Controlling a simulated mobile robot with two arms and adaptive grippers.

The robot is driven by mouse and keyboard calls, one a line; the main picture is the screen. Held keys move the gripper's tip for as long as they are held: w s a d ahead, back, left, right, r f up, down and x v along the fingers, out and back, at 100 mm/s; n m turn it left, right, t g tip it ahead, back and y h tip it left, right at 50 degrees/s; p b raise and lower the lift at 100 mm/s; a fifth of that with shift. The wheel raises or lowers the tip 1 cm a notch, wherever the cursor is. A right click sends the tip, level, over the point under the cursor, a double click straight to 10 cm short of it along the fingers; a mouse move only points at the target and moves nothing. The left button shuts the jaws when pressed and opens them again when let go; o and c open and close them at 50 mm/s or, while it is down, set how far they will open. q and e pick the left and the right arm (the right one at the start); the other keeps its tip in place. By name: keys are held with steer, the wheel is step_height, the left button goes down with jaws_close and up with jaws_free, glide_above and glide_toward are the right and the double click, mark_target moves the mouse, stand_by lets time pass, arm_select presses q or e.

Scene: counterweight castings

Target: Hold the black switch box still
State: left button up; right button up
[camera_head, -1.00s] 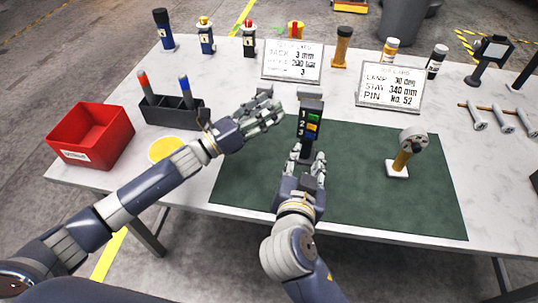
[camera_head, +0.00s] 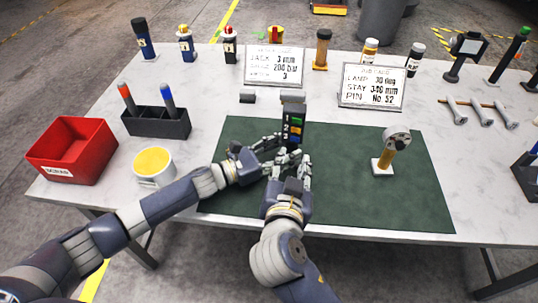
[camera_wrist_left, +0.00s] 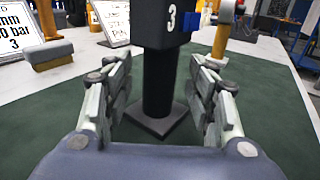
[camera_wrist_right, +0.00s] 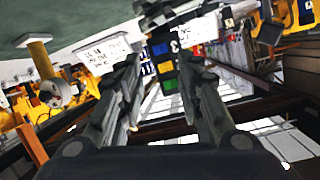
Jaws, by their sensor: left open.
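The black switch box (camera_head: 293,128) stands upright on a post on the green mat, its numbered face with coloured switches toward me. In the left wrist view the box (camera_wrist_left: 165,22), its black post (camera_wrist_left: 158,85) and square base (camera_wrist_left: 155,124) show. My left gripper (camera_head: 272,150) is open beside the stand, fingers on either side of the post with gaps visible. My right gripper (camera_head: 291,158) is in front of the box, low. In the right wrist view its fingers (camera_wrist_right: 163,65) are apart, with the box (camera_wrist_right: 163,62) between and beyond the tips.
A torque-tool-like stand with a round head (camera_head: 397,140) is on the mat at right. At left are a yellow-filled cup (camera_head: 153,165), a red bin (camera_head: 72,150) and a black holder (camera_head: 157,121). Two sign cards (camera_head: 275,66) (camera_head: 372,88) stand behind. The mat's right part is mostly clear.

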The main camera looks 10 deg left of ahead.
arm_select(q)
steer(key=shift+x, duration=1.05)
